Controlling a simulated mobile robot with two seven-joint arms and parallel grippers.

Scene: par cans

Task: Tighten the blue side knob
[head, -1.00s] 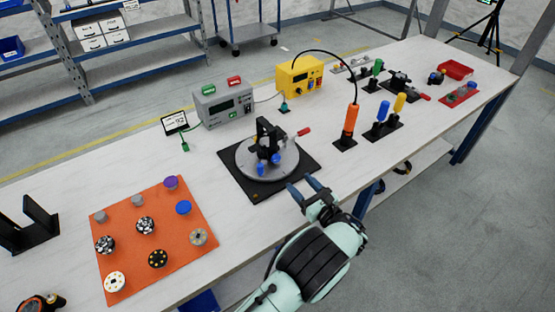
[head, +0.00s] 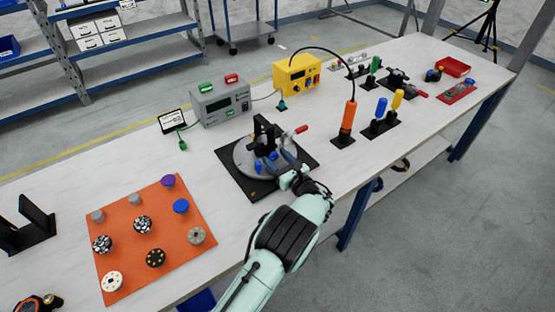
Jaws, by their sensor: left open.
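A grey round turntable (head: 241,161) on a black square base plate (head: 256,190) carries a black clamp fixture (head: 264,134) with a red-tipped lever (head: 300,129). Low on the fixture's front are small blue knobs: one at the left (head: 259,166) and one just right of it (head: 273,156). I cannot tell which of them is the side knob. My left gripper (head: 284,161) is open, with its dark fingers over the turntable's right front edge, close to the right blue knob. Contact cannot be made out. My right gripper is not in view.
An orange mat (head: 126,204) with several round caps and knobs lies at the left. A grey meter box (head: 223,104) and a yellow box (head: 297,75) stand behind. An orange screwdriver (head: 348,115) stands upright at right. Bare table lies between mat and base plate.

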